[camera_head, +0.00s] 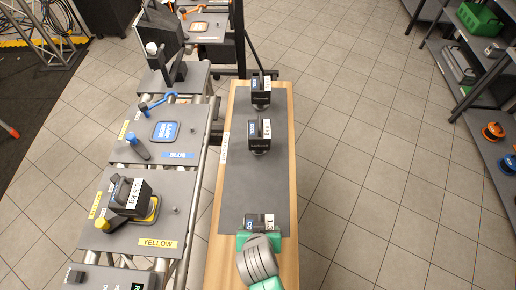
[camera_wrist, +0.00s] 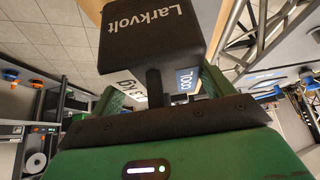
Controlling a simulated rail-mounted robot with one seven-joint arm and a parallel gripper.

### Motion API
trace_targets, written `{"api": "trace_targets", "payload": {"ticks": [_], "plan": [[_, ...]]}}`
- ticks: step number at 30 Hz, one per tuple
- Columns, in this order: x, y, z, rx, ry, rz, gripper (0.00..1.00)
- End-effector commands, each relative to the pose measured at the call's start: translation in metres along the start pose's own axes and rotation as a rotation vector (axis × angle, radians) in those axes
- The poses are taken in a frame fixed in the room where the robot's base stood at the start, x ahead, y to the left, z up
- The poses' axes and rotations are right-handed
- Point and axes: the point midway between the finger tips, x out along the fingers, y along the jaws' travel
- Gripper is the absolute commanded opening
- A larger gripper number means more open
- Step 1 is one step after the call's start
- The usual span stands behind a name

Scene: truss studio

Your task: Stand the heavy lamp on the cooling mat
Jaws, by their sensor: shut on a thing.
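The dark grey cooling mat (camera_head: 262,187) lies on a long wooden bench, with a white label on its left edge. My gripper (camera_head: 258,236), green-jawed, is over the mat's near end and shut on a black lamp (camera_head: 260,220). In the wrist view this lamp (camera_wrist: 155,38) reads "Larkvolt", and its dark stem runs between the jaws (camera_wrist: 158,88). A blue "COOL" label and a partly hidden white weight label show beside the stem. I cannot tell whether the held lamp touches the mat.
Two similar black lamps, one farther (camera_head: 261,92) and one nearer (camera_head: 259,136), stand on the mat's far half. Another black lamp (camera_head: 128,197) is on the yellow-labelled plate (camera_head: 100,240) at left. A blue-labelled plate (camera_head: 122,150) lies behind it. The mat's middle is clear.

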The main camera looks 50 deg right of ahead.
Motion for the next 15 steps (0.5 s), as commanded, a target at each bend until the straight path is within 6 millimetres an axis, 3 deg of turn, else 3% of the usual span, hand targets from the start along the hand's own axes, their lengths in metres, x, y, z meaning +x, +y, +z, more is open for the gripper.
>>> {"api": "trace_targets", "payload": {"ticks": [8, 15], "plan": [[0.004, 0.007, -0.002, 0.01, 0.006, 0.005, 0.09], [0.021, 0.003, -0.026, 0.011, 0.008, 0.006, 0.09]]}}
